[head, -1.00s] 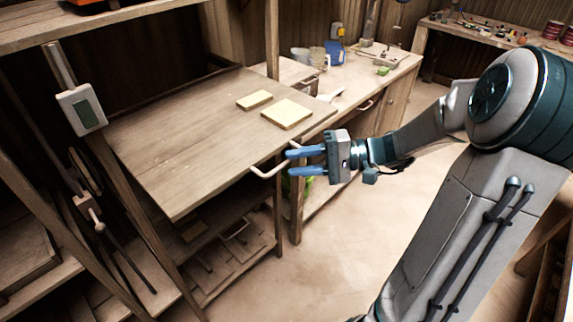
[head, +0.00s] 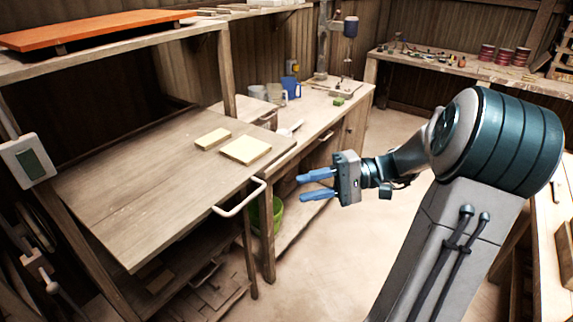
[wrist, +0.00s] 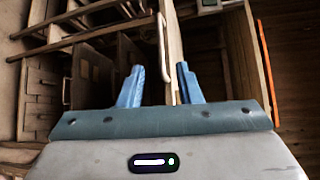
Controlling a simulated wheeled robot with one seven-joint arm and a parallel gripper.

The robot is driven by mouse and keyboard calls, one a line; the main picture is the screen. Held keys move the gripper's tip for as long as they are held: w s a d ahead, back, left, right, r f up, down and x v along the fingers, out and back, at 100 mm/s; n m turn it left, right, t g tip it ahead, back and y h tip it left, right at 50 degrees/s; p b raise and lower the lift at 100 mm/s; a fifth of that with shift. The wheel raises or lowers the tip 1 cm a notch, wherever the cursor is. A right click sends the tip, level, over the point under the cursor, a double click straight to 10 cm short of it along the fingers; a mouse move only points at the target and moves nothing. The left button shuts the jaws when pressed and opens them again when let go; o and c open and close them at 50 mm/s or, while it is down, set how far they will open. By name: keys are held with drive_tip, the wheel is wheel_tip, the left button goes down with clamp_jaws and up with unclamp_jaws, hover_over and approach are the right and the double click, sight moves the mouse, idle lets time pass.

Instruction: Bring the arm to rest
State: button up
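My gripper (head: 318,184) is open, with its two blue fingers apart and nothing between them. In the head view it hangs in free air to the right of the wooden board's handle (head: 240,198), clear of it. The wrist view shows my gripper (wrist: 160,88) with the handle (wrist: 163,48) beyond the fingers, seen edge-on. My arm reaches in from the right side of the head view.
A wooden board (head: 120,205) sticks out of the shelf rack and bears two pale tiles (head: 245,149). A bench (head: 330,107) with a blue jug (head: 291,87) stands behind. A green bucket (head: 277,213) is below. The floor (head: 330,255) is open.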

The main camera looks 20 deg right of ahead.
drive_tip(key=s+a+f+n+g+h, duration=0.1)
drive_tip(key=s+a+f+g+h, duration=0.4)
drive_tip(key=s+a+h, duration=0.4)
drive_tip(key=s+n+t+h, duration=0.1)
drive_tip(key=t+h, duration=0.1)
drive_tip(key=s+n+t+h, duration=0.1)
drive_tip(key=h, duration=0.1)
drive_tip(key=s+t+h, duration=0.1)
drive_tip(key=t+h, duration=0.1)
drive_tip(key=h, duration=0.1)
drive_tip(key=shift+s+a+r+n+t, duration=0.15)
drive_tip(key=shift+s+r+n+t, duration=0.15)
drive_tip(key=shift+r+n, duration=0.1)
